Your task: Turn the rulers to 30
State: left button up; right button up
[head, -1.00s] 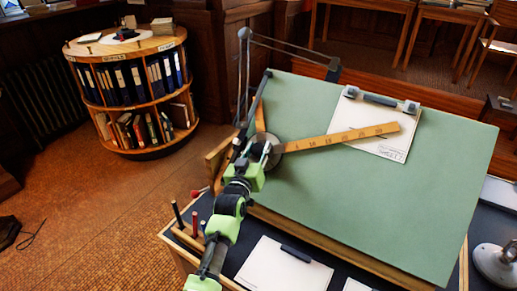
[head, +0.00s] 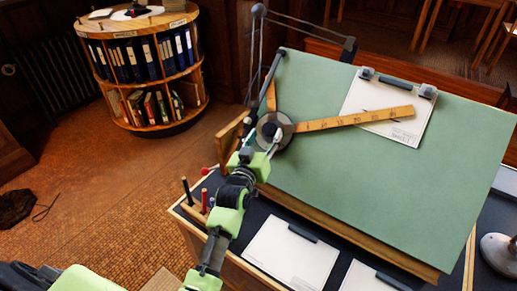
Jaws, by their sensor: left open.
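The green drafting board (head: 400,190) is tilted and carries a drafting head with a round dark hub (head: 268,126) near its left edge. A long wooden ruler (head: 350,119) runs right from the hub, slanting slightly up, over the sheet. A short wooden ruler (head: 270,96) points up from the hub. My left gripper (head: 275,141) is open at the hub's lower edge, its fingers partly over it. I cannot tell whether it touches the hub. The angle marks on the hub are too small to read. My right gripper is not in view.
A white sheet (head: 372,97) is clipped at the board's top. Below the board, a dark desk top holds papers (head: 290,254) and a wooden holder with upright handles (head: 194,205). A jointed arm (head: 305,33) stands behind the board. A round bookcase (head: 150,70) is at back left.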

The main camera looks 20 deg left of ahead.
pick_arm(q)
jog(key=s, duration=0.7)
jog(key=shift+s+d+r, duration=0.2)
jog(key=shift+s+d, duration=0.05)
